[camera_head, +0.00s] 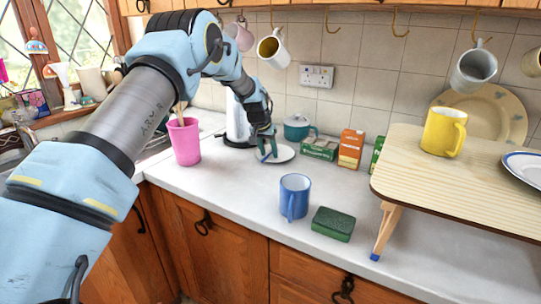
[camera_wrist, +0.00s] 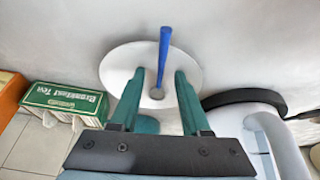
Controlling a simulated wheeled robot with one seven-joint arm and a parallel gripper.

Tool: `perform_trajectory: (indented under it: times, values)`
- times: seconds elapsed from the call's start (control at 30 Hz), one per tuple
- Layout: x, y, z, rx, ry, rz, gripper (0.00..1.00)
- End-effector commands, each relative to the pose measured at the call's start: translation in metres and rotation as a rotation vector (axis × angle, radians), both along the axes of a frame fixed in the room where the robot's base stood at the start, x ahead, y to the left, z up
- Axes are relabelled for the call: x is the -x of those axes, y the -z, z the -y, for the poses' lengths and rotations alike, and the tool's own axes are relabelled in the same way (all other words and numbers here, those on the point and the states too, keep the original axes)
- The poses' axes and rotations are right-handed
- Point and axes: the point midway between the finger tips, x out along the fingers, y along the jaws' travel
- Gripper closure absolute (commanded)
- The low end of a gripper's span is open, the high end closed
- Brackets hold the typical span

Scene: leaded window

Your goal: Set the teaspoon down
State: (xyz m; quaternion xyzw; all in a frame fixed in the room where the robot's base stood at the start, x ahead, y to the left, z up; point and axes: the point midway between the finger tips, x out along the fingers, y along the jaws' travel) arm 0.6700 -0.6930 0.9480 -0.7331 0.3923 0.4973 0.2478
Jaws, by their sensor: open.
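The teaspoon (camera_wrist: 164,58) has a blue handle and a small grey bowl end. In the wrist view it appears over the white saucer (camera_wrist: 118,65), its handle reaching past the saucer's far edge. My gripper (camera_wrist: 155,80) is open, one teal finger on each side of the spoon's lower part, with gaps on both sides. Whether the spoon rests fully on the saucer cannot be told. In the head view my gripper (camera_head: 266,156) is down at the saucer (camera_head: 284,154) on the worktop, and it largely hides the spoon.
A white kettle (camera_head: 236,122) stands close left of my gripper. A teal mug (camera_head: 297,128), tea boxes (camera_head: 350,148) and a pink tumbler (camera_head: 184,141) stand nearby. Mugs hang above.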

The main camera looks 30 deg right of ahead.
Motion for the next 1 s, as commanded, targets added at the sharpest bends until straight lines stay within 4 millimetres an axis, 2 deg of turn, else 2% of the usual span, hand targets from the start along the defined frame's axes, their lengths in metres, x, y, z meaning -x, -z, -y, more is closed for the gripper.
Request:
perform_trajectory:
  times: [0.07, 0.43, 1.0]
  values:
    - [0.0000, 0.0001, -0.0001, 0.000, 0.000, 0.000, 0.59]
    - [0.0000, 0.0001, 0.0000, 0.000, 0.000, 0.000, 1.00]
    - [0.0000, -0.0005, 0.0000, 0.000, 0.000, 0.000, 1.00]
